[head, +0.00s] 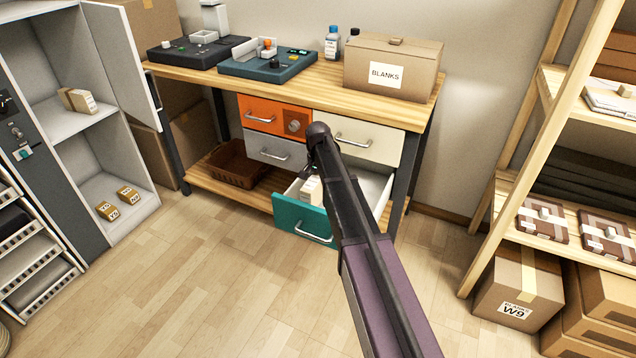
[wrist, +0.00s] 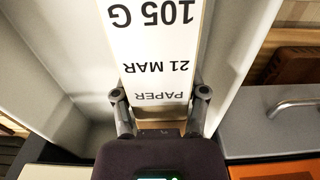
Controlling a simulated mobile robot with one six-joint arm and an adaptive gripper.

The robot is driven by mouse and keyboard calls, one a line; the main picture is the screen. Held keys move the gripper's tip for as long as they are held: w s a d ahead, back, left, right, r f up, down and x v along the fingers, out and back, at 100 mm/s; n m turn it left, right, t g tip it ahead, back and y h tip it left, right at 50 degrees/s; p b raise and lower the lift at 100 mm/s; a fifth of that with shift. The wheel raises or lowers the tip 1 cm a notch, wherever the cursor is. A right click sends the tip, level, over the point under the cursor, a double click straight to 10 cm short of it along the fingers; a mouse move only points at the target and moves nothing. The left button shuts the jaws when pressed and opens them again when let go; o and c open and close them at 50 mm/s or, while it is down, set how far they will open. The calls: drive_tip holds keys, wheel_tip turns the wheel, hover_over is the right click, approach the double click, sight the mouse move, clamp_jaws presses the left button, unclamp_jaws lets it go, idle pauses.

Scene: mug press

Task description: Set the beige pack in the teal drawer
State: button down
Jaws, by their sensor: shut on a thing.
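The beige pack (head: 311,189) has a white label and sits within the outline of the open teal drawer (head: 291,222), toward its left side. In the wrist view, the pack (wrist: 155,45) fills the space between the fingers, with upside-down text reading "PAPER", "21 MAR" and "105 G". My gripper (wrist: 160,100) is shut on the near end of the pack. Pale drawer walls show on both sides of it. In the head view my arm hides most of the gripper and part of the drawer. I cannot tell whether the pack touches the drawer floor.
Above the teal drawer are a closed orange drawer (head: 273,116), a grey drawer (head: 275,150) and a cream drawer (head: 358,137). A brown basket (head: 238,163) stands left on the lower shelf. The open locker (head: 75,120) holds several small packs. The floor in front is clear.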

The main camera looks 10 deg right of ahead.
drive_tip(key=shift+f+b, duration=0.45)
drive_tip(key=shift+f, duration=0.15)
drive_tip(key=shift+c, duration=0.6)
unclamp_jaws()
drive_tip(key=shift+r, duration=0.25)
wheel_tip(320, 180, up, 13)
drive_tip(key=p, duration=1.3)
drive_tip(key=shift+f, duration=0.1)
drive_tip(key=s+d+n, duration=0.1)
drive_tip(key=s+n, duration=0.6)
drive_tip(key=s, duration=2.2)
drive_tip(key=shift+d, duration=0.15)
